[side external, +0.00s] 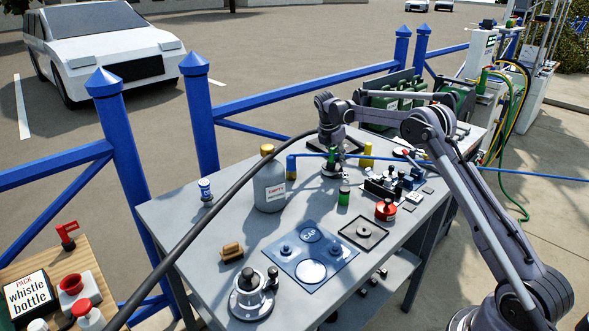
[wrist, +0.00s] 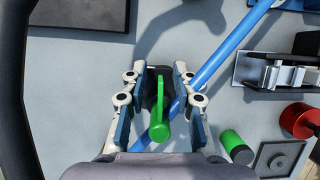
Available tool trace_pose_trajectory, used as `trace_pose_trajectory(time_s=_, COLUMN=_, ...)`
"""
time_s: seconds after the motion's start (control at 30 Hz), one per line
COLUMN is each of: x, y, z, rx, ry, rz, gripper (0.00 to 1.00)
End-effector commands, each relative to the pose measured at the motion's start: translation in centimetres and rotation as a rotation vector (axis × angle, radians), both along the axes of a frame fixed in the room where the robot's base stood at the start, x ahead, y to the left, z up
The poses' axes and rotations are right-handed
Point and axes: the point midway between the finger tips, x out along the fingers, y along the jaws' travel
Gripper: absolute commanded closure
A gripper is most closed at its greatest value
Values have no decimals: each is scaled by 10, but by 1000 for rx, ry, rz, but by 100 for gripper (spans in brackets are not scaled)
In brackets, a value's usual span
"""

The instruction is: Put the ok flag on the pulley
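A green piece with a round end, which looks like the ok flag (wrist: 158,104), stands between the fingers of my gripper (wrist: 159,78) in the wrist view. Gaps show between it and both finger pads, so the fingers look open around it. A dark body, perhaps the pulley (wrist: 150,78), lies behind the green piece; whether the two touch is hidden. In the side external view my gripper (side external: 333,146) points down at the back of the grey table, just above a small round dark fitting (side external: 332,171). No lettering is readable on the green piece.
A blue rod (wrist: 225,60) runs diagonally under my gripper. A grey bottle (side external: 270,187) stands to the left. A green cylinder (side external: 344,194), red canister (side external: 386,210) and metal block (side external: 382,185) stand nearby. A blue panel (side external: 311,255) and winch (side external: 252,295) lie in front.

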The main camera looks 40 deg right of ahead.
Motion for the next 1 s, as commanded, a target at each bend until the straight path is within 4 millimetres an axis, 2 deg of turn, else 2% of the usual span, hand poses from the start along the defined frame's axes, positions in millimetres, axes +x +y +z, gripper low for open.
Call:
trace_pose_trajectory(time_s=0.17, x=0, y=0, z=4, rx=0, ry=0, rz=0, gripper=72)
trace_pose_trajectory(time_s=0.27, x=0, y=4, z=14, rx=0, ry=0, rz=1, gripper=72)
trace_pose_trajectory(time_s=0.7, x=0, y=33, z=92, rx=0, ry=0, rz=1, gripper=72)
trace_pose_trajectory(time_s=1.0, x=-1, y=44, z=117, rx=1, ry=-7, rz=-6, gripper=72)
